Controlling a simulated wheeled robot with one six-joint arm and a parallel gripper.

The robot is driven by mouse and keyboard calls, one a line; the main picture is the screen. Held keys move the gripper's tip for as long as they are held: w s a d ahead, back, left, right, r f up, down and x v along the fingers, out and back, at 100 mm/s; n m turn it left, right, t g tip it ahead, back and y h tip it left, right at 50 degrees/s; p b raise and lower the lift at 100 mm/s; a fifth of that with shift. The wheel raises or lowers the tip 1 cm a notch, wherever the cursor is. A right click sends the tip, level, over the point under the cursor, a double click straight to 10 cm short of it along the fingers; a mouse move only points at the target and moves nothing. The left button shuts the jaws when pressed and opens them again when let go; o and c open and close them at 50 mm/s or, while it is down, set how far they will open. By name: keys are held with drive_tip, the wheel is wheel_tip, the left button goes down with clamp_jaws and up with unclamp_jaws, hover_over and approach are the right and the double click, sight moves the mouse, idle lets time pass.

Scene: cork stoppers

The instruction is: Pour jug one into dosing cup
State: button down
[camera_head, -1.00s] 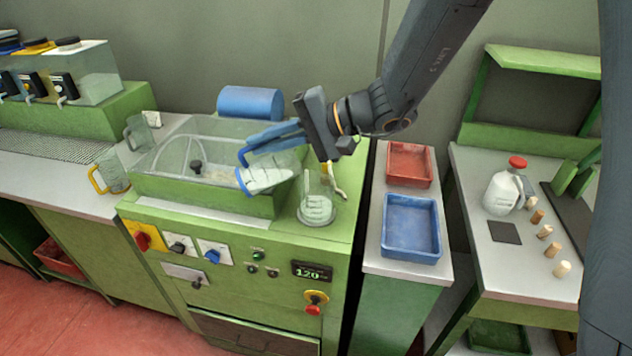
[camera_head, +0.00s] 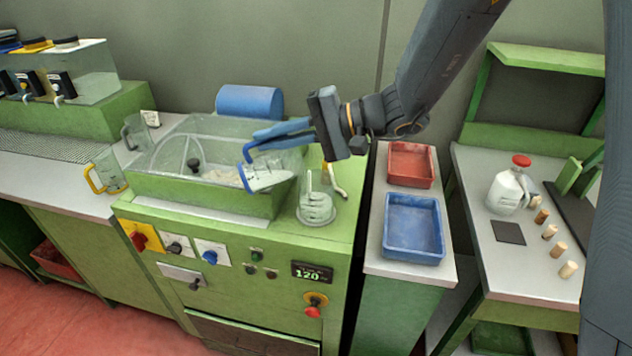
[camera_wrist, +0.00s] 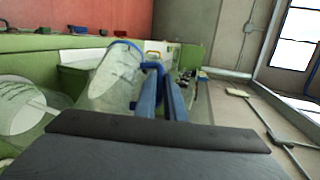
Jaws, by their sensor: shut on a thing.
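A clear jug with a blue handle and blue edging (camera_head: 268,177) is tilted above the front right of the green machine's clear basin. It shows pale graduation marks, and in the wrist view (camera_wrist: 108,78) it fills the left middle. My gripper (camera_head: 262,143) is shut on its blue handle from the right. The dosing cup (camera_head: 317,208), a clear marked cup, stands on the machine top to the right of the jug and a little lower. It also shows at the left edge of the wrist view (camera_wrist: 18,105). I cannot tell how full either is.
A jug with a yellow handle (camera_head: 108,172) and another clear jug (camera_head: 136,132) stand on the left counter. A blue tray (camera_head: 413,258) and a red tray (camera_head: 410,184) lie to the right. A white bottle with a red cap (camera_head: 507,192) and several corks are farther right.

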drive_tip(key=shift+w+d+f+y+b, duration=0.15)
drive_tip(key=shift+d+y+b, duration=0.1)
drive_tip(key=shift+d+b, duration=0.15)
drive_tip(key=shift+w+d+f+y+b, duration=0.15)
drive_tip(key=shift+d+y+b, duration=0.15)
drive_tip(key=shift+b, duration=0.2)
drive_tip(key=shift+w+d+r+m+y+b, duration=0.2)
drive_tip(key=shift+d+y+b, duration=0.15)
drive_tip(key=shift+b, duration=0.15)
drive_tip(key=shift+w+d+r+m+y+b, duration=0.1)
drive_tip(key=shift+d+r+y+b, duration=0.15)
drive_tip(key=shift+b, duration=0.2)
